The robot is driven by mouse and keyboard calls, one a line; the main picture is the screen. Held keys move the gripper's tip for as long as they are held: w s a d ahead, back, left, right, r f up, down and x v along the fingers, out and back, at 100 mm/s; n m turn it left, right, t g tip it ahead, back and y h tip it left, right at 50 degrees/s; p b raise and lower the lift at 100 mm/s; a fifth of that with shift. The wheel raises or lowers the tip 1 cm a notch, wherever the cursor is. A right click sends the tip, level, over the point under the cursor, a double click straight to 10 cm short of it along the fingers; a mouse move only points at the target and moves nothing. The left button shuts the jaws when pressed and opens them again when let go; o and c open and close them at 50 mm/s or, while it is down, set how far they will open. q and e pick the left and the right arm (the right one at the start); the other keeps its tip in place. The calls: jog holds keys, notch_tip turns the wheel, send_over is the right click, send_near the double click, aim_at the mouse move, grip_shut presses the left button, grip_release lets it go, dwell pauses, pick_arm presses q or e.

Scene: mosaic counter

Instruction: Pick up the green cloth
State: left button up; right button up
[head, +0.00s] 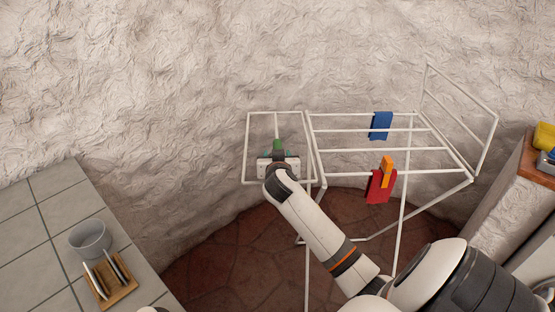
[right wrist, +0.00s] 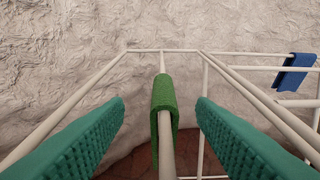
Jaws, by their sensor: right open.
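The green cloth (right wrist: 163,96) hangs folded over a white bar of the drying rack (right wrist: 62,108). In the right wrist view it lies between the two teal fingers of my right gripper (right wrist: 160,135), which is open, with a gap on each side of the cloth. In the head view only a small part of the green cloth (head: 278,145) shows beyond my right gripper (head: 278,157), which covers the rest. My right arm reaches up to the left part of the rack (head: 247,150) from the lower right. My left gripper is not in view.
A blue cloth (head: 381,125), a red cloth (head: 379,187) and an orange cloth (head: 387,170) hang on the rack's right part. A rough wall stands close behind.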

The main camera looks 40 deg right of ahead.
aim_at(278, 147)
jog(key=x, duration=0.2)
jog(key=p+x, duration=0.1)
jog(key=x, duration=0.1)
jog(key=shift+d+r, duration=0.25)
jog(key=shift+r, duration=0.05)
jog(key=shift+w+d+f, duration=0.25)
jog(key=shift+w, duration=0.05)
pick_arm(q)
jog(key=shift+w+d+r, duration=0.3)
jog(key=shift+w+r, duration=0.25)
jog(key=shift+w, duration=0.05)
pick_arm(e)
grip_shut()
